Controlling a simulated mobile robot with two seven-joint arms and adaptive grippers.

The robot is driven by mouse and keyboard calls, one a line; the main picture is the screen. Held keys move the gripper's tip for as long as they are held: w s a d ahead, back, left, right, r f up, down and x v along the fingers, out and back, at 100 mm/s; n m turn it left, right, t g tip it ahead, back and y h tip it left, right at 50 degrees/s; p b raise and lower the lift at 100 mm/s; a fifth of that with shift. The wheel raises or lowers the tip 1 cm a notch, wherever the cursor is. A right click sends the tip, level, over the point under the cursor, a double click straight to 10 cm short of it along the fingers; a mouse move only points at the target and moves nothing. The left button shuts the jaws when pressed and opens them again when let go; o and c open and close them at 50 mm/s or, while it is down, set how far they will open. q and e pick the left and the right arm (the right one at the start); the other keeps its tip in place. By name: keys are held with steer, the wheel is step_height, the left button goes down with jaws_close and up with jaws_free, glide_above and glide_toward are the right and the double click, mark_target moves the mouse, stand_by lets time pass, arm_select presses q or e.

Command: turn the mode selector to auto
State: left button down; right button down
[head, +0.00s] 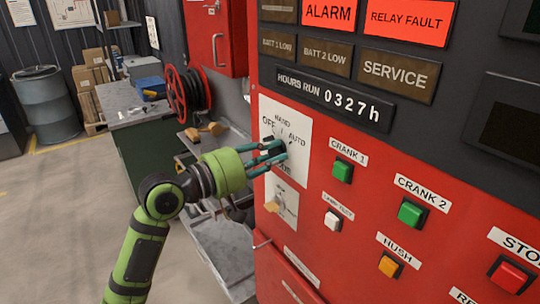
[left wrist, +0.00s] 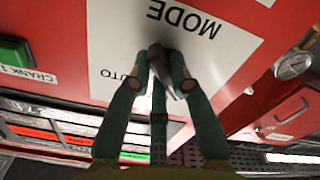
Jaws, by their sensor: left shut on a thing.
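The mode selector's white plate (head: 276,124) is on the left side of the red panel, marked OFF, HAND and AUTO. My left gripper (head: 282,152) is at this plate in the head view and covers most of the knob. In the left wrist view, the dark selector knob (left wrist: 160,62) sits between the fingertips of my left gripper (left wrist: 160,75), which is shut on it. The plate (left wrist: 220,60) reads MODE, upside down there, with part of AUTO at the left. The knob's exact pointing is hard to tell. My right gripper is not in view.
Below the plate is a second selector with a tan knob (head: 272,206). To the right are the green CRANK 1 button (head: 342,171), green CRANK 2 button (head: 411,213) and white lamp test button (head: 332,221). A hose reel (head: 188,93) and workbench (head: 125,100) stand behind.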

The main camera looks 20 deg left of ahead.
arm_select(q)
steer(key=m+b, duration=0.1)
steer(key=m, duration=0.1)
steer(key=m+b, duration=0.2)
steer(key=shift+a+f+m, duration=0.1)
steer(key=shift+f+m, duration=0.25)
steer(key=shift+m, duration=0.05)
steer(key=m+b, duration=0.1)
steer(key=m, duration=0.1)
steer(key=shift+w+m, duration=0.1)
steer(key=shift+m, duration=0.3)
steer(key=m, duration=1.1)
steer(key=shift+w+a, duration=0.2)
steer(key=shift+a, duration=0.15)
steer(key=shift+m, duration=0.3)
steer(key=c, duration=1.1)
jaws_free()
